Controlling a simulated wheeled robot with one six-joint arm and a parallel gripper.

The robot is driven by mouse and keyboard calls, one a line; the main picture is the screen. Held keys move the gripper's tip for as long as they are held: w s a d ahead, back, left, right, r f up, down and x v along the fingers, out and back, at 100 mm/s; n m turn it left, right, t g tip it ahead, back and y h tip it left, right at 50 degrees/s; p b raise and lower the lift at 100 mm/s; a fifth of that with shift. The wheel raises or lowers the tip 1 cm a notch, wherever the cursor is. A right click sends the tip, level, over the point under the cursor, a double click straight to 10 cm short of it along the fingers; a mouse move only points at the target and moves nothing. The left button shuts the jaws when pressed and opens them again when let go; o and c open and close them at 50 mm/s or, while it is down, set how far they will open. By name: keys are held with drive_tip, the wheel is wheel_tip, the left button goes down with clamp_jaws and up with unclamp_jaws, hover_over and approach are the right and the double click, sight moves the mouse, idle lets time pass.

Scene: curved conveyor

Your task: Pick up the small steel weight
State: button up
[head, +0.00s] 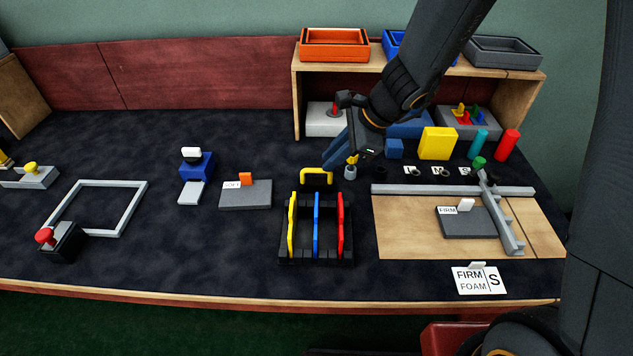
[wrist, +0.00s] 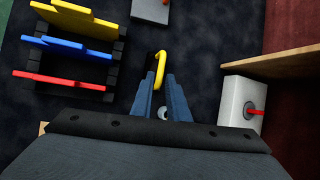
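A small grey, steel-looking piece (head: 350,172) stands on the dark mat, just below my gripper (head: 342,160) in the head view, with something yellow at its top edge. I cannot tell for sure that it is the small steel weight. In the wrist view, a small pale round piece (wrist: 163,113) shows between the two blue fingers of my gripper (wrist: 160,78). The fingers stand apart, with a gap between them. I cannot tell whether they touch it. Small dark round pieces (head: 445,172) sit beside letter labels to the right.
A yellow handle-shaped piece (head: 316,175) lies close by, ahead of the fingertips in the wrist view (wrist: 160,65). A black rack (head: 316,258) with yellow, blue and red plates stands in front. A wooden shelf (head: 297,110) rises behind.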

sight(316, 170)
drive_tip(key=x, duration=0.7)
drive_tip(key=shift+a, duration=0.2)
clamp_jaws()
drive_tip(key=shift+r, duration=0.1)
